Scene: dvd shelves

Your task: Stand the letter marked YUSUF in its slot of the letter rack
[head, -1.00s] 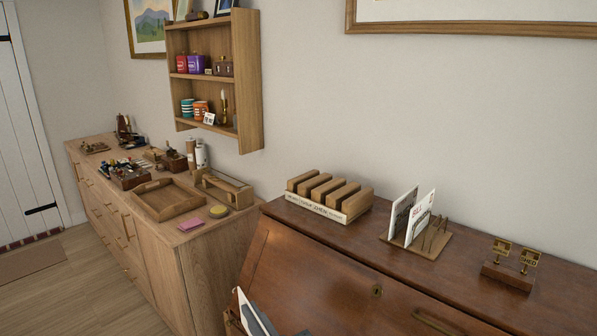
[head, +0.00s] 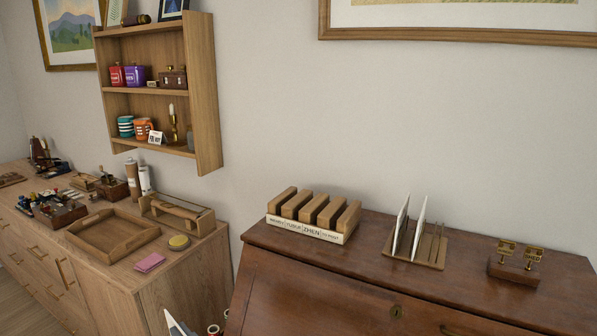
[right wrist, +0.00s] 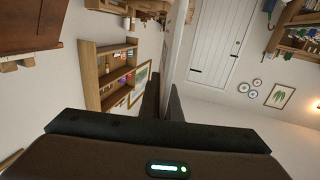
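The letter rack (head: 305,232) stands on the brown desk near its left end. It has several wooden blocks with slots between them and a white name strip along its front. In the right wrist view, my right gripper (right wrist: 163,102) is shut on a thin white letter (right wrist: 181,40), seen edge-on. Its marking does not show, so I cannot read a name on it. Neither gripper shows in the head view, and my left gripper is in no view.
A small stand with brass signs (head: 514,272) is farther right. A picture frame (head: 450,38) hangs above. A lower cabinet (head: 190,262) with a tray (head: 112,252) is at left.

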